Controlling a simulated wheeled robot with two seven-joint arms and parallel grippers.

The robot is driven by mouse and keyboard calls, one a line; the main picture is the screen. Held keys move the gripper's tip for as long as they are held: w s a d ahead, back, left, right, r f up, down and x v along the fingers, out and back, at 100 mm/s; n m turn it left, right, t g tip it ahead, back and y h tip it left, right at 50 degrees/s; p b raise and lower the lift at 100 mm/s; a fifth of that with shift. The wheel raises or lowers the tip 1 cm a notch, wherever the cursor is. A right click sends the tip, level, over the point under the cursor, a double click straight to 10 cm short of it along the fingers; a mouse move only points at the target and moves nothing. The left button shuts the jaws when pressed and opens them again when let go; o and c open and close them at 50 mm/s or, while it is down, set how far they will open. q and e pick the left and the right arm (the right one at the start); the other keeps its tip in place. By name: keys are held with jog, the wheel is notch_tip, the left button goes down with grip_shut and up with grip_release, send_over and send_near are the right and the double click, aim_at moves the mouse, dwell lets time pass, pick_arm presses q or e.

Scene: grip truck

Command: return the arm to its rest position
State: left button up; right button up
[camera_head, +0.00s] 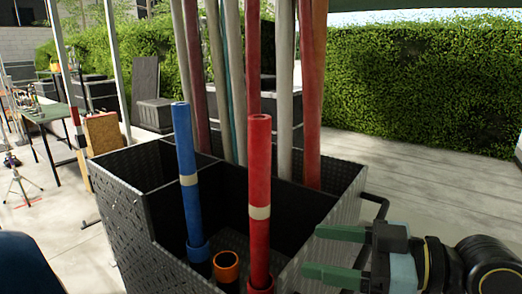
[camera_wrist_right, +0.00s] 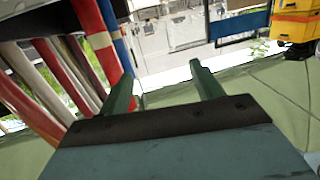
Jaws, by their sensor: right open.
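My right gripper (camera_head: 328,252) is at the lower right of the head view, beside the right edge of a black bin. Its two green fingers are apart with nothing between them. The right wrist view also shows the open, empty fingers (camera_wrist_right: 166,85), with striped tubes to their left. My right arm comes in from the lower right of the head view. My left gripper does not show.
The black bin (camera_head: 125,213) holds a blue tube (camera_head: 187,150), a red tube (camera_head: 260,165), a short orange tube (camera_head: 226,265) and several tall tubes. A black handle (camera_head: 378,207) juts from its right side. Paving to the right is clear up to the hedge (camera_head: 425,85).

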jog(key=s+d+f+m+t+h, duration=0.1)
jog(key=s+d+f+m+h, duration=0.2)
jog(key=f, duration=0.7)
jog(key=s+f+m+h, duration=0.25)
jog(key=f+h, duration=0.25)
jog(key=f, duration=0.6)
jog(key=s+d+f+m+g+h, duration=0.4)
jog(key=s+d+f+m+h, duration=0.25)
jog(key=s+d+f, duration=0.45)
notch_tip(320, 180, down, 24)
jog(key=s+a+g, duration=0.1)
jog(key=s+a, duration=0.1)
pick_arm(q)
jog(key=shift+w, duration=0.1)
pick_arm(e)
jog(key=s+d+f+n+g, duration=0.1)
jog(key=s+d+f, duration=0.2)
jog(key=s+f, duration=1.3)
jog(key=shift+s+d, duration=0.15)
jog(key=shift+s, duration=0.4)
